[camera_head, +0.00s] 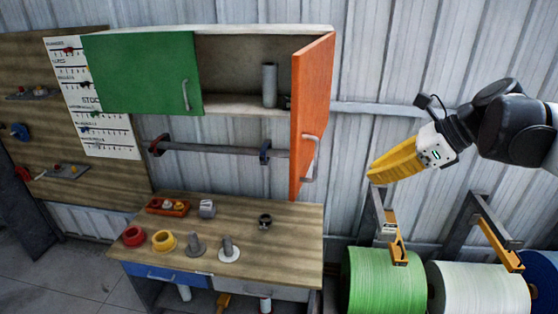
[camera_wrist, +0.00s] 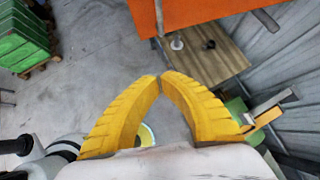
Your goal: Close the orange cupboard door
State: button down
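The orange cupboard door (camera_head: 312,112) stands swung open at the right side of the wall cupboard (camera_head: 236,106). Its metal handle (camera_head: 310,158) is on the lower part of the door.
The green door (camera_head: 140,72) covers the cupboard's left part. A grey cylinder (camera_head: 269,85) stands inside the open part. Below is a workbench (camera_head: 290,225) with several small items. Rolls, including a green one (camera_head: 383,282), stand below my gripper on the right.

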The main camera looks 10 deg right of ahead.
jog(key=w+a+f+p, duration=0.2)
jog(key=w+a+f, duration=0.4)
jog(key=w+a, duration=0.1)
jog(key=shift+w+a+f+m+p, duration=0.2)
jog(key=shift+a+f+m+p, duration=0.15)
jog(key=shift+a, duration=0.3)
